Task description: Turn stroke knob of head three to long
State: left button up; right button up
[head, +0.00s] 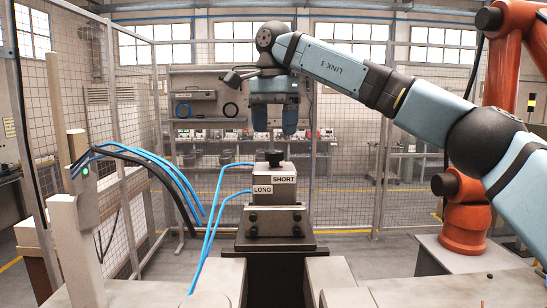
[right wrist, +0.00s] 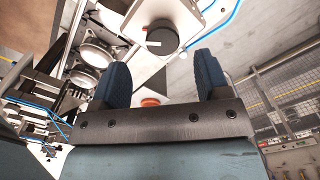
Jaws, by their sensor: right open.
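The dark stroke knob (head: 274,158) sits on top of a grey head block (head: 260,204) in the middle of the head view. The block carries a SHORT label (head: 284,180) on the right and a LONG label (head: 262,189) on the left. My right gripper (head: 275,134) points down above the knob, with its two blue fingers apart and empty. In the right wrist view the round dark knob (right wrist: 162,38), with a small pale mark on it, lies beyond the open fingertips and apart from them. Which label the knob points to I cannot tell. My left gripper is not in view.
Blue hoses (head: 213,232) run to the block's left side. A pale post (head: 77,220) with a green light stands at the left. An orange robot arm (head: 463,215) stands at the right. Mesh fencing (head: 345,130) and shelves lie behind. Round metal parts (right wrist: 92,52) show in the wrist view.

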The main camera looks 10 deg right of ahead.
aim_at(273, 151)
notch_tip(273, 151, down, 6)
jog(key=shift+w+a+f+p, duration=0.1)
jog(key=shift+a+f+p, duration=0.05)
jog(key=shift+f+p, duration=0.15)
jog(key=shift+r, duration=0.1)
jog(key=c, duration=0.9)
